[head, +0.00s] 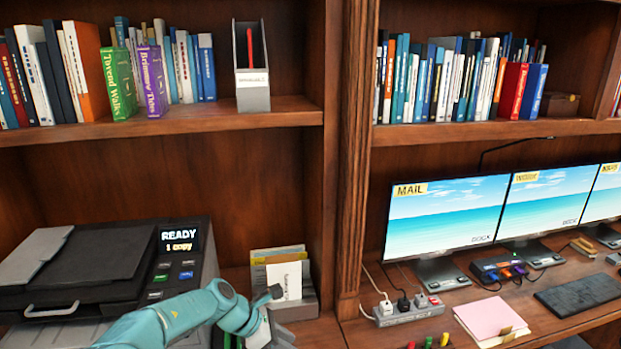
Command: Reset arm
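My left arm, teal, comes in from the bottom left in the head view. My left gripper (268,335) is at the bottom edge, in front of the paper holder (300,300) and right of the printer (105,265). Its fingertips are cut off or too small to make out, so I cannot tell whether it is open or shut. A bit of green shows beside it at the bottom edge; I cannot tell what it is. My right gripper is not in view.
A wooden post (352,160) divides the two bookcases. On the right desk are monitors (447,215), a power strip (408,311), a pink folder (490,319) and a keyboard (580,294). Books and a grey file box (252,90) fill the upper shelves.

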